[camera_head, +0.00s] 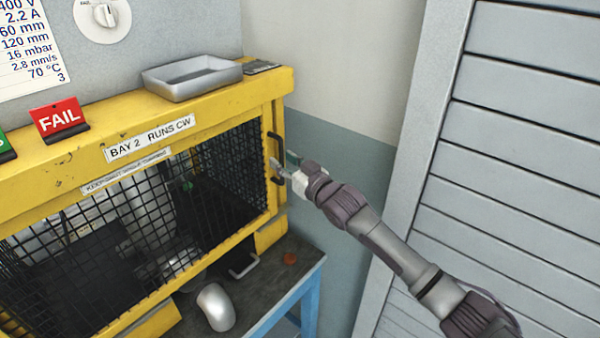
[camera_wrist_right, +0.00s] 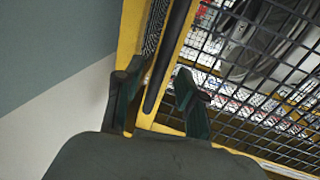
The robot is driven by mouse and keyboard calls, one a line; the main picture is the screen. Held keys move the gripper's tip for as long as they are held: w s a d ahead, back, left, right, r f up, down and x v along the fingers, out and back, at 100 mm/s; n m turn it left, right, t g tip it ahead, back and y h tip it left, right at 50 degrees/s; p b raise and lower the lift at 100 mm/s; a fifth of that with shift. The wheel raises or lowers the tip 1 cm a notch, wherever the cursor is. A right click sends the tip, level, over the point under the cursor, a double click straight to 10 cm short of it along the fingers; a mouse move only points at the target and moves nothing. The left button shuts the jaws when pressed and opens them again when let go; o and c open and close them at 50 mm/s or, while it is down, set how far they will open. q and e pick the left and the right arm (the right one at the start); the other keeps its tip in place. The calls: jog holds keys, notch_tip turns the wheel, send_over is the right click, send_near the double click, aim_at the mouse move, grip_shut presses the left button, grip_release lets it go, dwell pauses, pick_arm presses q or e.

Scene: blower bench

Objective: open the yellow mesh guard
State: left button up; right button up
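The yellow mesh guard (camera_head: 226,170) has black wire mesh in a yellow frame and sits flush across the front of the yellow housing, closed. Its black bar handle (camera_head: 275,148) stands upright at the right end. My right gripper (camera_head: 283,170) is at this handle. In the right wrist view, the two dark green fingers of the gripper (camera_wrist_right: 158,92) are spread, with the black handle (camera_wrist_right: 166,58) running between them and a gap visible on each side. The mesh (camera_wrist_right: 262,75) fills the right of that view. My left gripper is not in view.
A grey tray (camera_head: 192,78) and a red FAIL sign (camera_head: 59,119) stand on the housing top. A rounded grey object (camera_head: 216,307) and an orange-red disc (camera_head: 290,258) are on the dark bench below. A wall and grey slatted panel (camera_head: 530,130) bound the right side.

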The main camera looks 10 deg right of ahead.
jog(key=v, duration=1)
jog(key=shift+s, duration=0.15)
jog(key=shift+d+r, duration=0.1)
